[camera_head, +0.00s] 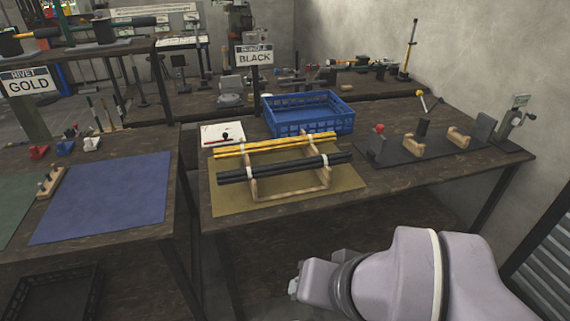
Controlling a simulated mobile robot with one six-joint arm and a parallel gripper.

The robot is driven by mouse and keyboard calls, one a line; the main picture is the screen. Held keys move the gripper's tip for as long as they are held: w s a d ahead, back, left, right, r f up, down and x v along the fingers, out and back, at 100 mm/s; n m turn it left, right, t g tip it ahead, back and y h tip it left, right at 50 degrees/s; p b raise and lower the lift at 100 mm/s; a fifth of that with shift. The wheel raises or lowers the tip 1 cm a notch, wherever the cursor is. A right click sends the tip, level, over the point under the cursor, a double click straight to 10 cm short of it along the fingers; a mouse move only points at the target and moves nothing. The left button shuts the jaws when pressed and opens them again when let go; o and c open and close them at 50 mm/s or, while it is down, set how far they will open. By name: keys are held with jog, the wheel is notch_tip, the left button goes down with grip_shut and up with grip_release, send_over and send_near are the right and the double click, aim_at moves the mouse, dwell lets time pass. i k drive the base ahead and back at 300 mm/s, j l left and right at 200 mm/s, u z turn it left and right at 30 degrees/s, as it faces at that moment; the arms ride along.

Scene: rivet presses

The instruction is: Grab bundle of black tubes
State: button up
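The bundle of black tubes (285,167) lies across a wooden rack (290,188) on the middle table. White bands wrap it near both ends. A bundle of yellow tubes (274,145) lies behind it on the same rack, roughly parallel. My arm (400,280) shows at the lower right, in front of the table and apart from the tubes. No gripper fingers can be made out, so whether my gripper is open or shut does not show.
An olive mat (232,201) lies under the rack. A blue crate (307,112) and a BLACK sign (254,55) stand behind. A dark fixture (405,150) with wooden blocks stands to the right. A left table holds a blue mat (110,195); a gap separates the tables.

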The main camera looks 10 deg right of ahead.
aim_at(238, 176)
jog(key=i+u, duration=0.3)
jog(key=i, duration=0.35)
jog(key=i+u, duration=0.3)
jog(key=i, duration=0.35)
